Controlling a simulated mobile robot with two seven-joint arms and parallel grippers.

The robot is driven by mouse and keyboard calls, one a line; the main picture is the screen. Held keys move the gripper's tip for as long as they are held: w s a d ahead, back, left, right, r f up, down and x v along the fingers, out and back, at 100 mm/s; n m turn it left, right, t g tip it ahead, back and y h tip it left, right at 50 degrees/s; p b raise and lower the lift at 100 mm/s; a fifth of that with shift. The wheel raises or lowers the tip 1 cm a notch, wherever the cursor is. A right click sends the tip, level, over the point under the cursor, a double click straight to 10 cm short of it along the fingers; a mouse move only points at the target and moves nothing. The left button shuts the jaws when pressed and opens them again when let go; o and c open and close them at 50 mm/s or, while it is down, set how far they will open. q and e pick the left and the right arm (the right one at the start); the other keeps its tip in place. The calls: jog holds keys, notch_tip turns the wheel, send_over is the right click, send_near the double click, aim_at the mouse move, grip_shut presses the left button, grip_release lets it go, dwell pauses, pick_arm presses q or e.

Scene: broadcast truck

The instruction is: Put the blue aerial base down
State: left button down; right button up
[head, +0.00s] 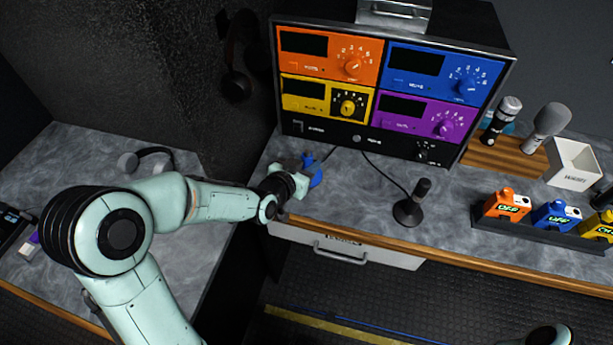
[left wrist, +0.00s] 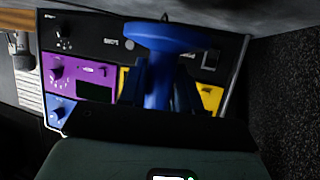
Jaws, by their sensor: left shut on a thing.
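The blue aerial base (head: 316,178) is at the left end of the grey counter, in front of the rack of coloured panels. My left gripper (head: 304,181) is shut on it. In the left wrist view the blue base (left wrist: 165,42) fills the middle, with a wide rounded end and a narrower part between the dark fingers (left wrist: 172,88). I cannot tell whether the base touches the counter. My right gripper is not in view.
The rack (head: 375,90) stands behind. A black desk microphone (head: 410,208) is right of the base, with a cable to the rack. Battery-like packs (head: 507,204) sit farther right. The counter (head: 355,185) is clear between base and microphone. Headphones (head: 146,160) lie on the left worktop.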

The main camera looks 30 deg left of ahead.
pick_arm(q)
jog(key=shift+f, duration=2.1)
jog(key=shift+f+b, duration=0.1)
jog(key=shift+b, duration=0.25)
jog(key=c, duration=0.8)
grip_release()
